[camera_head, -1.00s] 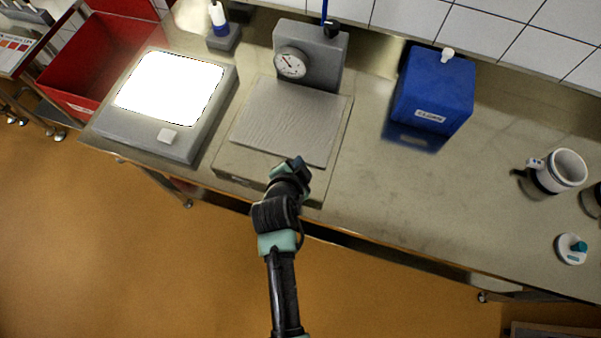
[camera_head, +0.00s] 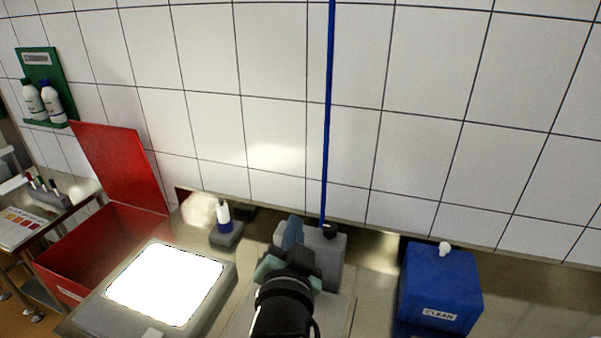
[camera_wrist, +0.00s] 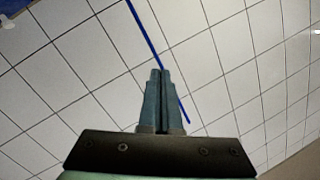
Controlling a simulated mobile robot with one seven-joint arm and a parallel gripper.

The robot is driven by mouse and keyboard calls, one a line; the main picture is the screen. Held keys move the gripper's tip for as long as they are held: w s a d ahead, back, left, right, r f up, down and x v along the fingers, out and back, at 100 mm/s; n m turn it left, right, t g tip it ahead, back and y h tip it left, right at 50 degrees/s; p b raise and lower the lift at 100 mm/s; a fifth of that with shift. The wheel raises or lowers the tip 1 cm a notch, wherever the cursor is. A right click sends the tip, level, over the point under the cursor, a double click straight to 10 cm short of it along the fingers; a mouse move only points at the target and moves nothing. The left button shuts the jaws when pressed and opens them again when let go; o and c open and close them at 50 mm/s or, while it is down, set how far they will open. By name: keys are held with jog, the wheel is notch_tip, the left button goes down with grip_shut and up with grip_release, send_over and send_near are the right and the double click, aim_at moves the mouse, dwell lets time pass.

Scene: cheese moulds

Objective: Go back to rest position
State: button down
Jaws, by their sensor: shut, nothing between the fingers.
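My gripper (camera_head: 292,236) is raised in front of the grey device at the back of the bench, hiding much of it. In the wrist view my gripper (camera_wrist: 158,78) has its two fingers together with nothing between them. It faces the white tiled wall (camera_wrist: 230,60), and a blue hose (camera_wrist: 150,32) runs behind the fingertips. The grey gauge device (camera_head: 329,262) shows beside my arm; its dial is hidden. The flat plate before it is mostly hidden by my arm.
A lit white panel (camera_head: 165,285) and an open red bin (camera_head: 90,250) stand at left. A small bottle (camera_head: 223,216) stands in a holder behind the panel. A blue box marked CLEAN (camera_head: 440,285) stands at right. The blue hose (camera_head: 328,120) hangs down the wall.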

jog(key=s+r+n+t+b, duration=0.1)
jog(key=s+r+n+t, duration=0.15)
jog(key=r, duration=0.75)
jog(key=s+r+n+t+b, duration=0.1)
jog(key=s+r+t, duration=0.2)
jog(key=r, duration=0.7)
jog(key=s+d+r+n+t+y, duration=0.1)
jog(key=s+r+n+t, duration=0.2)
jog(key=s+r, duration=0.8)
notch_tip(320, 180, up, 3)
jog(key=shift+s+r+n+t+b, duration=0.1)
jog(key=shift+s+n+t+b, duration=0.3)
jog(key=shift+t, duration=0.65)
